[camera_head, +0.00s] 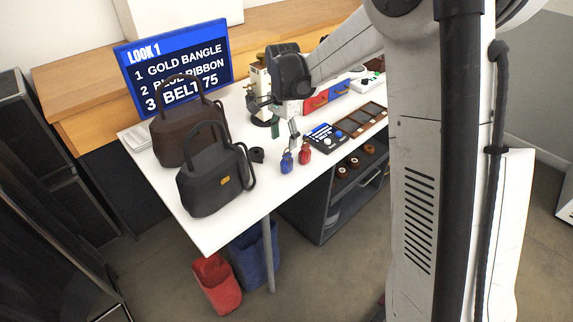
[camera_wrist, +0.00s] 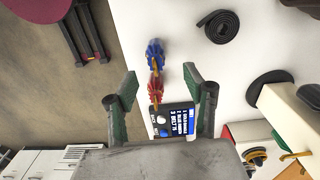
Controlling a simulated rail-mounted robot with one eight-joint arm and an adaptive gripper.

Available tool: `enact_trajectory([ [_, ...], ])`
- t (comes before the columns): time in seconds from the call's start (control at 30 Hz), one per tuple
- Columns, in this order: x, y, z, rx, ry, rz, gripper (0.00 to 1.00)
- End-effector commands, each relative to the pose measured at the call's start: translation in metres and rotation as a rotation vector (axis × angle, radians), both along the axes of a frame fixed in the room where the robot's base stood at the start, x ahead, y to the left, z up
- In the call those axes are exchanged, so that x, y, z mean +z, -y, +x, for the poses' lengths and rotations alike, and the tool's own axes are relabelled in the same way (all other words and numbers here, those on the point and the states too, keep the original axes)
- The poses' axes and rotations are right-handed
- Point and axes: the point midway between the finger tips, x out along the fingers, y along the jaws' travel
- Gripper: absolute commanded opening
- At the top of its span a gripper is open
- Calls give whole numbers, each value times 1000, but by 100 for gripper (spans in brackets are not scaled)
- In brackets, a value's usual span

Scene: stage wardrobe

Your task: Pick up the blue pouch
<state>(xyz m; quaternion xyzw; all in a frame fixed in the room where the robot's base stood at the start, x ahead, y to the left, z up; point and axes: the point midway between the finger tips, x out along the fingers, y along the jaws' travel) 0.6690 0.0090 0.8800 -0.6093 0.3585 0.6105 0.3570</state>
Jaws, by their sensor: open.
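The small blue pouch (camera_head: 287,163) stands upright on the white table near its front edge, just left of a small red pouch (camera_head: 304,154). In the wrist view the blue pouch (camera_wrist: 154,54) lies beyond my fingertips, with the red pouch (camera_wrist: 155,91) nearer, between the fingers. My gripper (camera_head: 284,132) is above the table, behind and above the two pouches. In the wrist view my gripper (camera_wrist: 160,78) has its green-padded fingers wide apart, with nothing held between them.
Two dark handbags (camera_head: 212,182) stand at the left. A black coiled belt (camera_wrist: 223,26) lies beside the pouches. A control panel (camera_head: 326,137) and a brown tray (camera_head: 361,121) are to the right. A sign (camera_head: 175,68) stands behind.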

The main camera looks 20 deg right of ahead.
Motion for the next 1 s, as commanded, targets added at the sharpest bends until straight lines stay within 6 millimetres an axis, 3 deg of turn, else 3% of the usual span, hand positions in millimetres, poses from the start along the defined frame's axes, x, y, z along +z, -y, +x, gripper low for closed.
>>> enact_trajectory([
  [0.2,-39,0,0,1,0,0,47],
  [0.57,-60,1,-2,1,1,0,47],
  [0.83,-96,4,-7,2,1,0,47],
  [1.0,-104,3,-8,2,1,0,47],
])
